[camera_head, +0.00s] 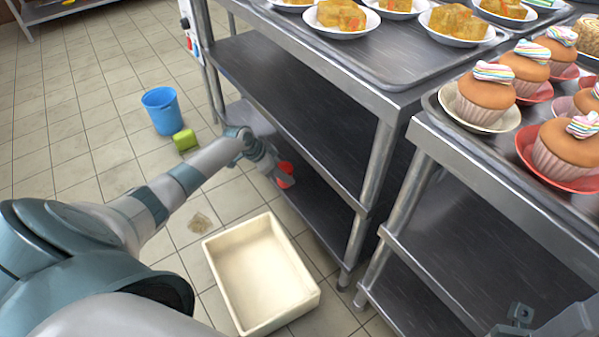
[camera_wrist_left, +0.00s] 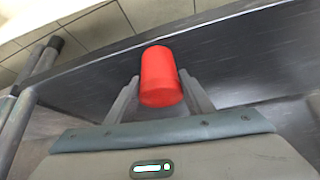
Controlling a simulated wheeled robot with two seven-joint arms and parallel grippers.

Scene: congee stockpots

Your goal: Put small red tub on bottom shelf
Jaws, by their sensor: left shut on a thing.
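The small red tub (camera_wrist_left: 160,75) is held between the two fingers of my left gripper (camera_wrist_left: 163,95), which is shut on it. In the head view the red tub (camera_head: 285,174) shows at the end of my left gripper (camera_head: 272,172), at the edge of the metal rack's bottom shelf (camera_head: 312,205). In the wrist view the dark shelf surface (camera_wrist_left: 245,65) lies behind the tub. I cannot tell whether the tub touches the shelf. Part of my right gripper (camera_head: 515,322) shows at the lower right of the head view; its jaws are unclear.
The rack's middle shelf (camera_head: 290,105) is above my left gripper, with metal legs at its corners. A cream bin (camera_head: 262,275), a blue bucket (camera_head: 163,111) and a green block (camera_head: 185,140) are on the tiled floor. Cupcakes (camera_head: 485,92) on plates stand on the right-hand table.

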